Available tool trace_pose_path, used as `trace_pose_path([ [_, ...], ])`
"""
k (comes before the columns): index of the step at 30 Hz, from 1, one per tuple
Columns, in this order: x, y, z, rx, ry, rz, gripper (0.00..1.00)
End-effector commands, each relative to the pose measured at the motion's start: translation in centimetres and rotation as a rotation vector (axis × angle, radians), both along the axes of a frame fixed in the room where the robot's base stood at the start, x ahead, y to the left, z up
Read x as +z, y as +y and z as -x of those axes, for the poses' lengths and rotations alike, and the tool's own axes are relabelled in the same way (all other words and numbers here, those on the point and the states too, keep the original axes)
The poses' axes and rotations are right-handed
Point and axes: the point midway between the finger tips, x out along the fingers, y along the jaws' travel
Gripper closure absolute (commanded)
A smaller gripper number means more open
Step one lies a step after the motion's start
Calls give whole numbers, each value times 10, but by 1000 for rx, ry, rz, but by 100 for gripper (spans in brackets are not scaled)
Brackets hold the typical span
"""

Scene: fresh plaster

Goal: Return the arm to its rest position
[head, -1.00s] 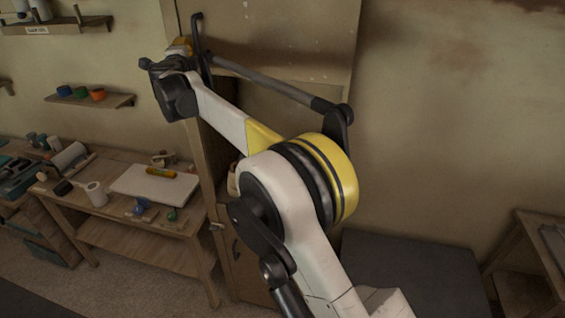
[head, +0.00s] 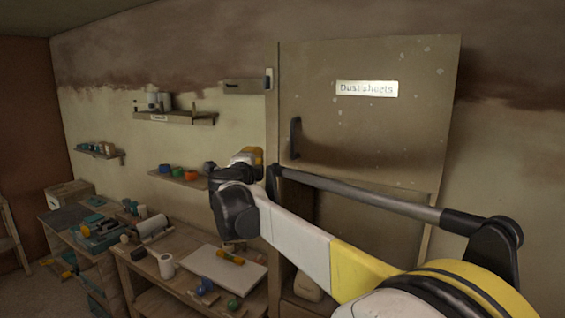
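My arm reaches from the bottom right toward the middle of the head view, its white and yellow links bent at a large joint. Its dark end with my gripper (head: 228,178) is in front of the shelf and cabinet edge, above the workbench in the picture. The end is seen from behind, so the fingers are not clear and I cannot tell if they are open or shut. I see no object clearly held. A small yellow part (head: 248,155) shows at the arm's end; I cannot tell what it belongs to.
A cabinet door labelled "Dustsheets" (head: 420,110), with a dark handle (head: 295,138), stands behind my arm. The workbench (head: 190,240) carries a white board (head: 212,264), a roll (head: 166,266) and several tools. Wall shelves (head: 190,118) hang at the left.

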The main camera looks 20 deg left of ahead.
Motion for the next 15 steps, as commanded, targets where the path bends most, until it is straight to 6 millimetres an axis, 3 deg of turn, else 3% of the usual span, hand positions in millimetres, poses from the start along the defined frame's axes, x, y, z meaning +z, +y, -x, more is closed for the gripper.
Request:
trace_pose_path([
  [4,0,-4,1,2,-6,6,100],
  [7,2,-24,0,29,-44,50,100],
  [11,-1,-77,10,111,-131,194,100],
  [15,-36,-147,45,230,-191,439,100],
])
